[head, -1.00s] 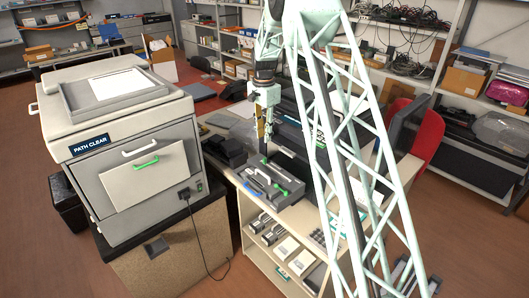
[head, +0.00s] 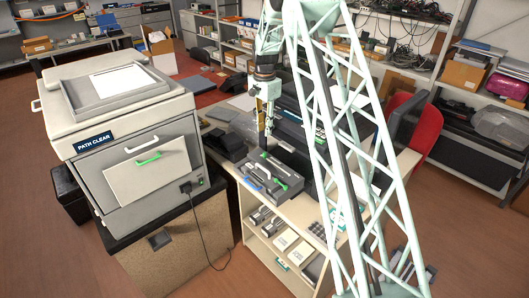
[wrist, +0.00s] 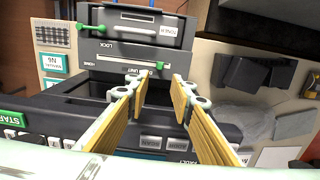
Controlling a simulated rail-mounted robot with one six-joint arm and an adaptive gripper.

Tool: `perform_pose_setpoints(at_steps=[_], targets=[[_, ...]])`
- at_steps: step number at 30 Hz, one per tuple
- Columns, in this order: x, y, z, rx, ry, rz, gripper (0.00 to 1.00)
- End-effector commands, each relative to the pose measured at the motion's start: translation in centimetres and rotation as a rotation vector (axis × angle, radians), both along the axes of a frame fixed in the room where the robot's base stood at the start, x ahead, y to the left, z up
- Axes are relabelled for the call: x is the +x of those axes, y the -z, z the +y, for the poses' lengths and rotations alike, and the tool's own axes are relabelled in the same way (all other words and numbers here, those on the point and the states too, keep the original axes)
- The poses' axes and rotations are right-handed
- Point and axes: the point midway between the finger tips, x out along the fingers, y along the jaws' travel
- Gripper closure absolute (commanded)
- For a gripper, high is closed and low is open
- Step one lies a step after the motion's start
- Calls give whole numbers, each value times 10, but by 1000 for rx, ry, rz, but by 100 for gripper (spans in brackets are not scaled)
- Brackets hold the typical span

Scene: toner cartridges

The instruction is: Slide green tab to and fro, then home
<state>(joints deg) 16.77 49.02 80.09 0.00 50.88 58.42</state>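The dark grey drum unit (wrist: 120,56) has a long pale slot with HOME printed at its left end. A small green tab (wrist: 160,65) sits at the slot's right part, away from HOME. My gripper (wrist: 157,79) is open, with its two fingers on either side of the tab in the wrist view. I cannot tell whether either finger touches it. In the head view my gripper (head: 266,146) points down at the far end of the unit (head: 282,170). A second green lever (wrist: 168,31) sits by LOCK on the toner part.
The printer (head: 130,150) with a PATH CLEAR label stands left of the bench. A green START button (wrist: 12,117) and a dark panel lie close below the unit in the wrist view. Dark blocks (wrist: 258,72) lie on the bench to the right.

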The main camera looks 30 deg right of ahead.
Motion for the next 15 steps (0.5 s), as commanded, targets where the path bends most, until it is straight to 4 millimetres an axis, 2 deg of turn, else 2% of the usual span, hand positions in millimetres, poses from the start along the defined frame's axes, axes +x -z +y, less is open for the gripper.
perform_pose_setpoints(at_steps=[8,15], targets=[[-1,18,0,0,0,2,78],[-1,47,0,0,0,2,78]])
